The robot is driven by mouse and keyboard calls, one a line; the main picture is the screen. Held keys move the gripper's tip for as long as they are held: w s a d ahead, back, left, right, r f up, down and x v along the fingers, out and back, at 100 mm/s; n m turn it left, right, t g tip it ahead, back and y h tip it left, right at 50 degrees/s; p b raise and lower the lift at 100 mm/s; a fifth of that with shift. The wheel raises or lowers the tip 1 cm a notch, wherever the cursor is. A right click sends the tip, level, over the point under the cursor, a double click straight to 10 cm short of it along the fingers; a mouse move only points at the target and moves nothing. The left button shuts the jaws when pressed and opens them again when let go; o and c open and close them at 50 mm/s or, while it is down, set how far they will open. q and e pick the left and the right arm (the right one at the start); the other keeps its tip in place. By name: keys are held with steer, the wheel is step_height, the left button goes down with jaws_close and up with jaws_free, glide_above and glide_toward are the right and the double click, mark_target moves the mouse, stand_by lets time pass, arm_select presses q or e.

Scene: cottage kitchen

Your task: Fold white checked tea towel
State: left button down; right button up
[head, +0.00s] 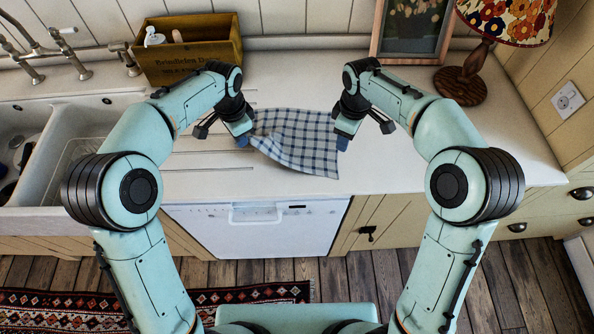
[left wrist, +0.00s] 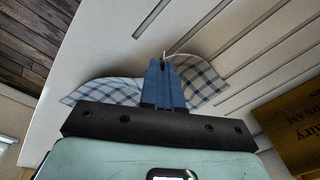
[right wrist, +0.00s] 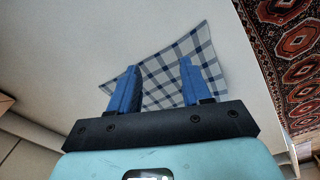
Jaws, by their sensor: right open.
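The white tea towel with dark blue checks (head: 297,140) is on the white worktop, crumpled at its left and spread towards a front-right corner. My left gripper (head: 246,140) is at the towel's left end. In the left wrist view its blue fingers (left wrist: 163,82) are together, with checked cloth (left wrist: 202,82) showing on both sides, so it is shut on the towel. My right gripper (head: 343,138) is at the towel's right edge. In the right wrist view its fingers (right wrist: 158,85) are apart, with the towel (right wrist: 180,62) beneath and between them. The cloth at the left fingertips is partly hidden.
A wooden box (head: 188,50) with bottles stands at the back left, beside the sink (head: 75,150) and taps. A lamp (head: 463,84) and a picture frame (head: 412,57) stand at the back right. The worktop (head: 420,175) is clear to the right of the towel.

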mark_target(329, 173)
steer(key=s+a+r+m+g+h, duration=0.1)
steer(key=s+a+r+g+h, duration=0.15)
steer(key=a, duration=0.55)
steer(key=shift+g+h, duration=0.25)
steer(key=shift+h, duration=0.1)
steer(key=shift+w+x, duration=0.2)
steer(key=shift+x, duration=5.05)
steer(key=shift+d+f, duration=0.1)
jaws_close()
steer(key=shift+r, duration=2.6)
